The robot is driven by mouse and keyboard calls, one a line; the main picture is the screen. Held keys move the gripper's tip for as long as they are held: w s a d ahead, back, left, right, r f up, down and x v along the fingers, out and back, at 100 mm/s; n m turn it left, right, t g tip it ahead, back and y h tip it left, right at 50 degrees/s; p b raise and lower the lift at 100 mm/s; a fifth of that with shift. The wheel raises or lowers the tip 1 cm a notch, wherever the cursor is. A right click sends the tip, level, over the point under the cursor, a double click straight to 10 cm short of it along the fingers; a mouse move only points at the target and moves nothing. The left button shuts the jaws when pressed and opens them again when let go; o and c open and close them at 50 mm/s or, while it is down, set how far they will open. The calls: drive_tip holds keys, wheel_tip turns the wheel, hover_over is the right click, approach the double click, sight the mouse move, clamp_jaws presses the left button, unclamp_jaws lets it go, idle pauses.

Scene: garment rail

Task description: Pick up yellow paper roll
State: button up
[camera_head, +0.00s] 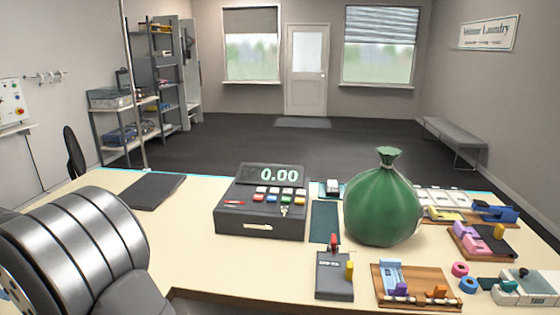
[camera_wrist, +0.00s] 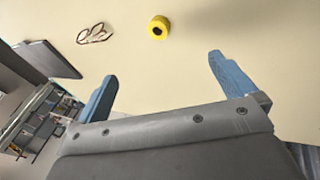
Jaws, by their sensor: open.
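A small yellow paper roll (camera_wrist: 159,27) lies on the pale counter in the wrist view, near the top middle. My gripper (camera_wrist: 162,75) shows in the wrist view with its two blue fingers spread wide and nothing between them. The roll is beyond the fingertips, apart from them, and lies roughly in line with the gap. In the head view I cannot make out this roll or my gripper; my grey arm fills the lower left and hides part of the counter.
A dark flat pad (camera_head: 153,191) lies on the counter's left. A cash register (camera_head: 262,203), a green sack (camera_head: 382,205) and several small devices stand to the right. In the wrist view, a thin looped item (camera_wrist: 94,34) lies left of the roll. Bare counter surrounds the roll.

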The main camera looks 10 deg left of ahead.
drive_tip(key=c, duration=0.7)
drive_tip(key=w+d+m+g+y, duration=0.2)
drive_tip(key=w+d+m+g, duration=0.1)
drive_tip(key=w, duration=0.2)
drive_tip(key=x, duration=1.2)
drive_tip(key=shift+w+f, duration=0.1)
drive_tip(key=shift+w, duration=0.15)
drive_tip(key=shift+x, duration=2.65)
